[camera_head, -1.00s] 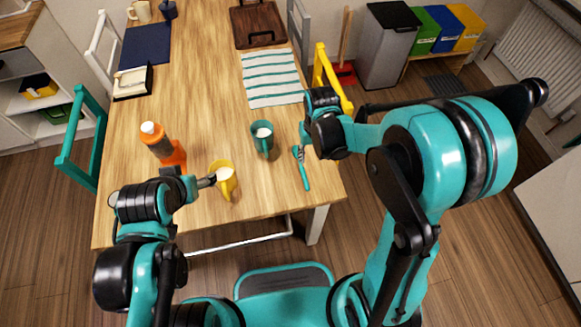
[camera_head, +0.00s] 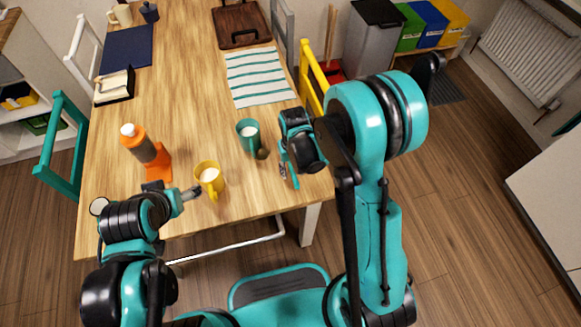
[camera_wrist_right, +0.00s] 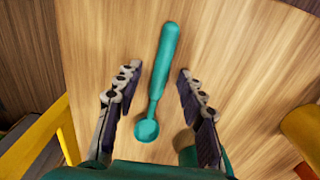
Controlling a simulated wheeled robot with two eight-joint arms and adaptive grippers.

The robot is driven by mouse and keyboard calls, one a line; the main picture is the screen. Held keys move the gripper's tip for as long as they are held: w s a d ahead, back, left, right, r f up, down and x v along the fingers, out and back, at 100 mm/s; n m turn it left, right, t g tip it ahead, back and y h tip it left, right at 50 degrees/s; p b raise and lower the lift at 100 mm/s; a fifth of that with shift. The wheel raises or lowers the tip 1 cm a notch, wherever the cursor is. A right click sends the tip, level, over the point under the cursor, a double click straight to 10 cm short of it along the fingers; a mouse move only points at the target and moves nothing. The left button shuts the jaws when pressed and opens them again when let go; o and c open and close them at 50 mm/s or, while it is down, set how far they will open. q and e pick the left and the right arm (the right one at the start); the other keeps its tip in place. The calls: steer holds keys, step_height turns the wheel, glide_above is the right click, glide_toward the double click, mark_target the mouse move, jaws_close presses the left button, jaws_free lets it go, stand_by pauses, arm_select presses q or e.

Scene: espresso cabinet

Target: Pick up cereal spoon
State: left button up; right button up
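The cereal spoon (camera_wrist_right: 161,75) is teal and lies on the wooden table in the right wrist view, its round bowl toward the picture's bottom. My right gripper (camera_wrist_right: 159,72) is open, with one finger on each side of the spoon and gaps between. In the head view my right gripper (camera_head: 287,170) is over the spoon near the table's right front corner and hides most of it; a bit of teal handle (camera_head: 296,183) shows. My left gripper (camera_head: 190,193) is beside a yellow mug (camera_head: 210,177); its opening is unclear.
A teal cup (camera_head: 247,134) stands left of my right gripper. An orange bottle (camera_head: 140,147) stands at the table's left. A striped cloth (camera_head: 258,76) lies farther back. A yellow chair (camera_head: 312,82) stands at the right edge. The table's middle is clear.

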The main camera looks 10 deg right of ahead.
steer(key=shift+r, duration=0.1)
jaws_close()
